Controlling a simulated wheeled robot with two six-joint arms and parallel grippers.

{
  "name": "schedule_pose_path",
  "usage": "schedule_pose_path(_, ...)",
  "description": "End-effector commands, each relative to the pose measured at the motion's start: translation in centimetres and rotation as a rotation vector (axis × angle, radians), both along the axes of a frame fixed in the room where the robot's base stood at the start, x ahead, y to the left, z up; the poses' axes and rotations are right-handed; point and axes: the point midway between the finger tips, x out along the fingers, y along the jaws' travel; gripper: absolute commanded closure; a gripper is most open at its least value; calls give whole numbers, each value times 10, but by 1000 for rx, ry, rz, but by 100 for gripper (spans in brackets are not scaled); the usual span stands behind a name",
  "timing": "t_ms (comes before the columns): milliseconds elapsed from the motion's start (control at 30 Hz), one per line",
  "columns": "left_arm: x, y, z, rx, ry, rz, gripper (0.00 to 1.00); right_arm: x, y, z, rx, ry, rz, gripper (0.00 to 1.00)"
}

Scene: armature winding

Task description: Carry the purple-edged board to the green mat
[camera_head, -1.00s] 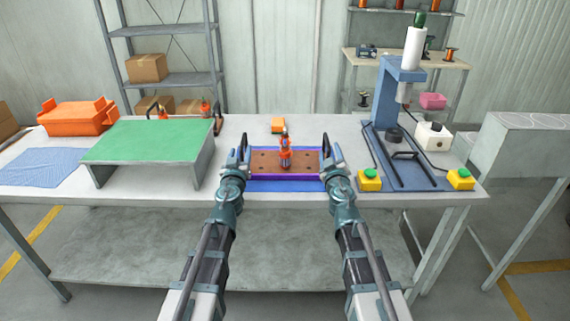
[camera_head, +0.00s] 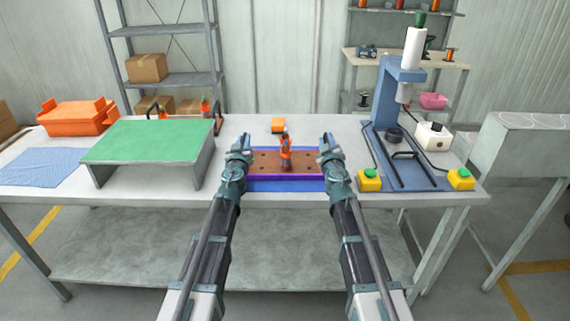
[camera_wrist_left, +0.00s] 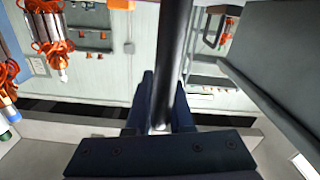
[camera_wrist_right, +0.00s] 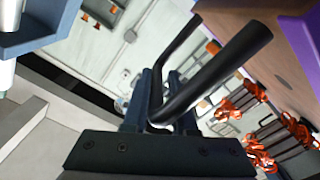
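The purple-edged board (camera_head: 265,163) has a brown top with holes. It lies level over a blue base (camera_head: 285,185) near the table's front edge. An orange-red part (camera_head: 285,151) stands upright on its middle. My left gripper (camera_head: 242,146) is at the board's left end, its fingers close around a black handle bar (camera_wrist_left: 176,60). My right gripper (camera_head: 328,146) is at the right end, its fingers close around the other black handle (camera_wrist_right: 215,72). The green mat (camera_head: 150,141) tops a grey raised stand to the left and is clear.
An orange crate (camera_head: 77,117) and a blue cloth (camera_head: 42,167) lie at the left. Bottles and a dark rack stand behind the stand. A blue press (camera_head: 389,100) with yellow button boxes stands at the right.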

Motion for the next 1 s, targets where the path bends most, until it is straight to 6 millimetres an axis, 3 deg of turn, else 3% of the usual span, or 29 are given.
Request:
schedule_pose_path(67, 0, 1, 0, 0, 0, 3, 100, 0, -2, 0, 0, 0, -4, 100)
schedule_pose_path(1000, 0, 5, 0, -2, 0, 10, 100, 0, -4, 0, -2, 0, -7, 100)
